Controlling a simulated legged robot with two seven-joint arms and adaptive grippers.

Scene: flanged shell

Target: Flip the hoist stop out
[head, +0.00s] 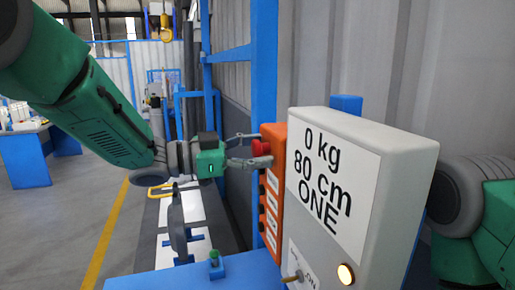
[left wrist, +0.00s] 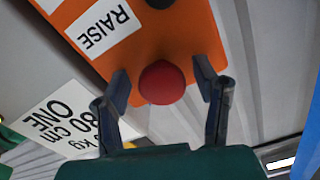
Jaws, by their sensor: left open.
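The hoist stop is a red round button (head: 261,148) near the top of an orange control box (head: 270,205). In the left wrist view the red button (left wrist: 162,83) sits between the two fingertips, with a gap showing on each side. My left gripper (head: 252,150) is open, its fingers reaching around the button from the left. Whether a finger touches the button I cannot tell. The orange box (left wrist: 150,40) carries a label reading RAISE. My right gripper is out of view; only part of that arm shows at the right edge.
A grey panel (head: 405,160) reading "0 kg 80 cm ONE" stands right beside the orange box, with a small lever (head: 293,277) and a lit lamp (head: 345,274). A blue post (head: 263,60) rises behind. A blue bench top (head: 170,280) lies below. Open floor is at left.

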